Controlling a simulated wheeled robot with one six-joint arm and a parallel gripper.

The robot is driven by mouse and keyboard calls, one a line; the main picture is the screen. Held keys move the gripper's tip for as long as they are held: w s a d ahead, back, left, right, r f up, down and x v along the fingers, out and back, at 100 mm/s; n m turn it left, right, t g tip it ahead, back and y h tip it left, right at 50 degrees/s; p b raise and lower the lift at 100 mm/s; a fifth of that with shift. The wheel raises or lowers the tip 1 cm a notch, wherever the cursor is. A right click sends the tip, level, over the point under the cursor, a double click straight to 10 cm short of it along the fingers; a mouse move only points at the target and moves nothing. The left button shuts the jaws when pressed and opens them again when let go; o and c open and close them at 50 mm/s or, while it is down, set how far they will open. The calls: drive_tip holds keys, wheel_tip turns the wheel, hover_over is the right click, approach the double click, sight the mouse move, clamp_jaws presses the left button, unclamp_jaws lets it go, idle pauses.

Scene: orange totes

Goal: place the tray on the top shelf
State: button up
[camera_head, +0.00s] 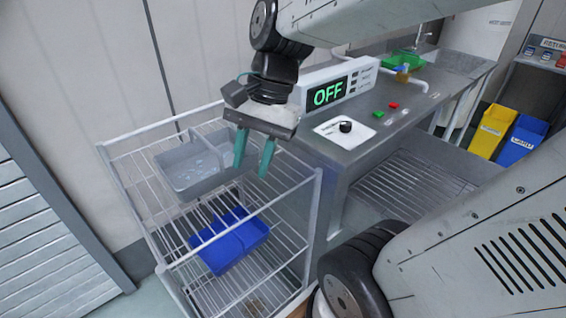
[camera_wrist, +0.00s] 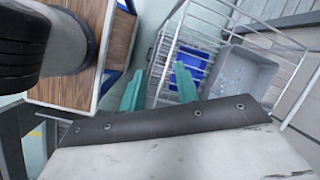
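A grey tray (camera_head: 176,183) rests on the top wire shelf (camera_head: 136,164) of a white rack; it also shows in the wrist view (camera_wrist: 268,72). Small pale marks or pieces show inside it. A blue tray (camera_head: 222,260) sits on the shelf below, seen through the wires; part of it shows in the wrist view (camera_wrist: 190,68). My gripper (camera_head: 253,168) points down above the right part of the top shelf, right of the grey tray. Its teal fingers are apart, with nothing visible between them, and do not appear to touch the tray.
A steel counter (camera_head: 353,150) with an OFF display (camera_head: 330,94) and red and green buttons stands right of the rack. Yellow (camera_head: 491,132) and blue (camera_head: 523,140) bins stand at the far right. The rack's top rails rise around the shelf. A wall is behind.

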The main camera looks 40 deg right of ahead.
drive_tip(key=s+d+n+t+h, duration=0.1)
drive_tip(key=s+n+h, duration=0.3)
drive_tip(key=n, duration=0.7)
drive_tip(key=shift+s+d+r+n, duration=0.25)
drive_tip(key=shift+s+d, duration=0.45)
drive_tip(key=shift+s, duration=0.6)
